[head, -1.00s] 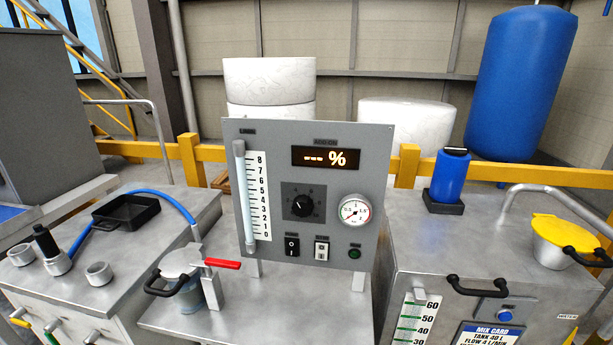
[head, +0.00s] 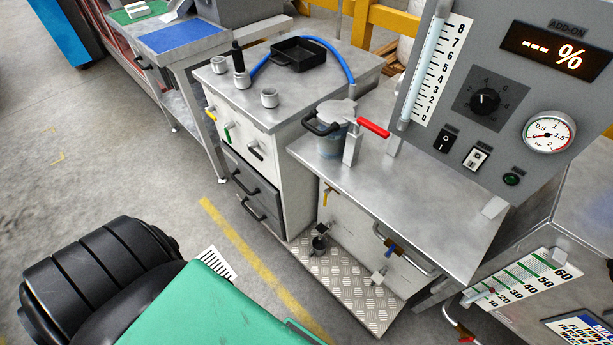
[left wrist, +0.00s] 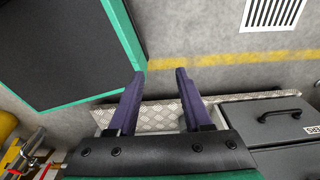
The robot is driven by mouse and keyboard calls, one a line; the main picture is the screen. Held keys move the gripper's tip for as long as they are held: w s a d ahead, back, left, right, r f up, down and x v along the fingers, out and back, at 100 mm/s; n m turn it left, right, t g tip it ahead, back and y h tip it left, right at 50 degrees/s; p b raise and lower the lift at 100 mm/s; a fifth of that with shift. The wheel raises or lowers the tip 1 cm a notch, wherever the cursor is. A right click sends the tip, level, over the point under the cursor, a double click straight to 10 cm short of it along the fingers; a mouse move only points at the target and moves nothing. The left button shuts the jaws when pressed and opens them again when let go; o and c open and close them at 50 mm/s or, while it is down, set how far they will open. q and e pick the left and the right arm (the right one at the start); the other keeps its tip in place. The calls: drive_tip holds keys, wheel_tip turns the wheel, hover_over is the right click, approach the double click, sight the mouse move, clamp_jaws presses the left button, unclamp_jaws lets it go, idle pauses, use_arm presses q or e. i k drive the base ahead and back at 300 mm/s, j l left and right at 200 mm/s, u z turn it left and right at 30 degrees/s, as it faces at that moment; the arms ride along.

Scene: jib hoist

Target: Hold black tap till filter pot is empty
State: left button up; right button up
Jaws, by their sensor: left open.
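The lidded metal pot (head: 333,132), which looks like the filter pot, stands on the steel bench beside a red lever (head: 374,127). Its contents are hidden. Under the bench top are a yellow-handled tap (head: 327,196), a tap with a blue handle (head: 392,247) and a pale tap (head: 379,275). A black-handled tap (head: 255,153) is on the cabinet front to the left, beside green and yellow ones. My left gripper (left wrist: 160,72) is open and empty in the left wrist view, above the floor and tread plate. My right gripper is not in view.
The control panel (head: 485,130) rises at the right. Open floor (head: 120,170) with a yellow line lies left.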

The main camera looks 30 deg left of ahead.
sight(321, 228)
drive_tip(key=u, duration=0.75)
